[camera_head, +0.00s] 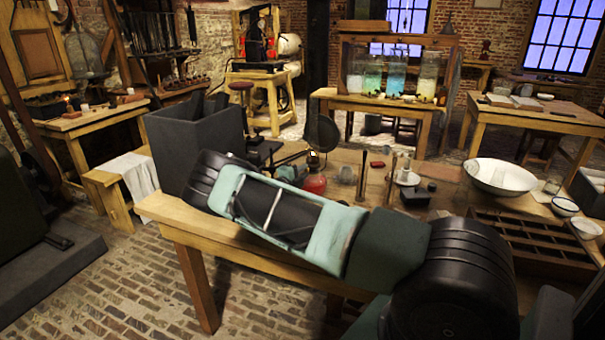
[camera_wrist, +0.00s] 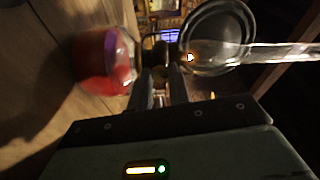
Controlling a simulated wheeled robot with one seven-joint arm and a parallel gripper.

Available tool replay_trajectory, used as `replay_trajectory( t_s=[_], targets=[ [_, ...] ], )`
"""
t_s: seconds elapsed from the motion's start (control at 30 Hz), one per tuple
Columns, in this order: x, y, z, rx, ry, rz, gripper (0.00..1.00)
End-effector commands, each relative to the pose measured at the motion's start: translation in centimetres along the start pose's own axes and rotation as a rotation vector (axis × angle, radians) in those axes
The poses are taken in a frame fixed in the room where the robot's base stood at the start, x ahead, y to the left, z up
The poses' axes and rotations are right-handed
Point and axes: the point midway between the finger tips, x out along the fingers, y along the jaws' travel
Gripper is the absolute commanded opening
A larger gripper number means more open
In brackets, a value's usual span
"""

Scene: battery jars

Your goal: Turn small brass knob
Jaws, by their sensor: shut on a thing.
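An oil lamp stands on the table, with a red glass font (camera_head: 315,184) and a dark round reflector (camera_head: 322,132). In the wrist view the lamp appears sideways, its red font (camera_wrist: 104,62) to the left, its clear chimney (camera_wrist: 255,56) to the right and the reflector (camera_wrist: 218,18) above. The small brass knob (camera_wrist: 159,85) is at the burner, between my fingertips. My gripper (camera_wrist: 159,80) is shut on it; the fingers hide much of it. In the head view my arm crosses in front of the table, and I cannot make out the fingertips there.
The wooden table (camera_head: 175,212) holds a white bowl (camera_head: 498,177), a compartment tray (camera_head: 520,238) and small items close to the lamp. A back table (camera_head: 385,101) bears glass jars. The brick floor (camera_head: 110,280) at the left front is clear.

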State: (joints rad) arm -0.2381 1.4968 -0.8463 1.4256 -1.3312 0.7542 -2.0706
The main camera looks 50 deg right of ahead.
Motion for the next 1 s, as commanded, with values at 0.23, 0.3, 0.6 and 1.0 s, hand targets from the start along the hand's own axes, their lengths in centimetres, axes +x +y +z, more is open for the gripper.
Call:
replay_trajectory(
  t_s=[0.23, 0.3, 0.6, 1.0],
  targets=[
    [-0.1, 0.1, 0.1, -0.006, -0.003, 0.002, 0.0],
    [-0.1, 0.1, 0.1, -0.006, -0.003, 0.002, 0.0],
    [-0.1, 0.1, 0.1, -0.005, -0.002, 0.001, 0.41],
    [-2.5, 0.1, 0.1, -0.005, -0.003, 0.0, 0.41]
  ],
)
